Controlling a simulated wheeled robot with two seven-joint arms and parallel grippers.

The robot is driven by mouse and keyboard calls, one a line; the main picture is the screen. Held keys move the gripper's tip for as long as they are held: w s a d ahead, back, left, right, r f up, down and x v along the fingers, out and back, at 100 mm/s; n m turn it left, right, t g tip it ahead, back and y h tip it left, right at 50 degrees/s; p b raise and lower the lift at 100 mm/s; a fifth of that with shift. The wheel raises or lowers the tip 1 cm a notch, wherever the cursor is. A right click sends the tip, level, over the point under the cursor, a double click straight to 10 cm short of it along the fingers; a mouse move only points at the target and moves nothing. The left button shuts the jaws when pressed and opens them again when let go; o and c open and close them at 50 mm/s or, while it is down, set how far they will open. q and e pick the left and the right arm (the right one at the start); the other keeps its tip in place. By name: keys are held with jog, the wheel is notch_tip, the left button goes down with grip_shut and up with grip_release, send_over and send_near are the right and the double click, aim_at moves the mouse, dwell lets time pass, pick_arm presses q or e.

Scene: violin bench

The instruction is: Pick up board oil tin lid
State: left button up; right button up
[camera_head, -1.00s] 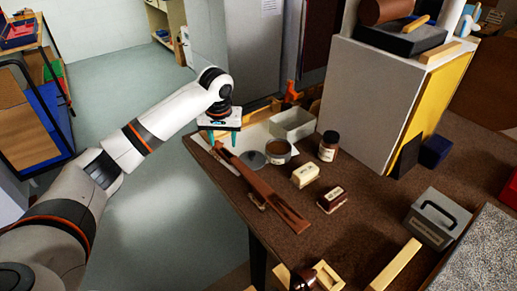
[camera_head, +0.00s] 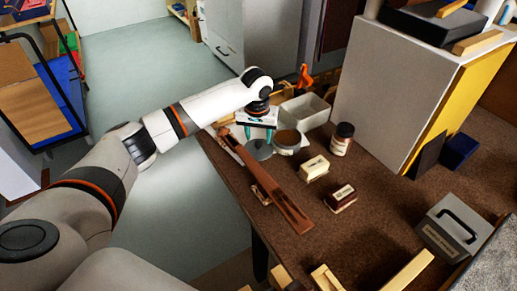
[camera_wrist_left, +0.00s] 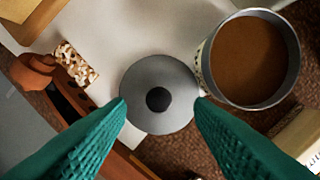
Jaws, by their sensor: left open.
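The board oil tin lid (camera_wrist_left: 158,92) is a flat grey disc with a dark round centre in the left wrist view. It lies beside the open tin (camera_wrist_left: 250,62), which holds brown contents, and overlaps a pale sheet's edge. In the head view the lid (camera_head: 259,150) is just left of the tin (camera_head: 288,142). My left gripper (camera_wrist_left: 160,101) is open, its teal fingertips on either side of the lid in the picture. I cannot tell whether they touch it. In the head view my left gripper (camera_head: 258,134) appears just behind the lid. My right gripper is out of view.
A brown violin fingerboard (camera_head: 273,190) lies along the table's left edge.

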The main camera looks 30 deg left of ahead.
aim_at(258, 142)
pick_arm(q)
jog(key=shift+w+a+f, duration=0.1)
jog(key=shift+w+f, duration=0.05)
jog(key=shift+f, duration=0.65)
jog(key=shift+w+a+f, duration=0.1)
jog(key=shift+f, duration=0.65)
grip_shut()
jog(key=shift+r, duration=0.15)
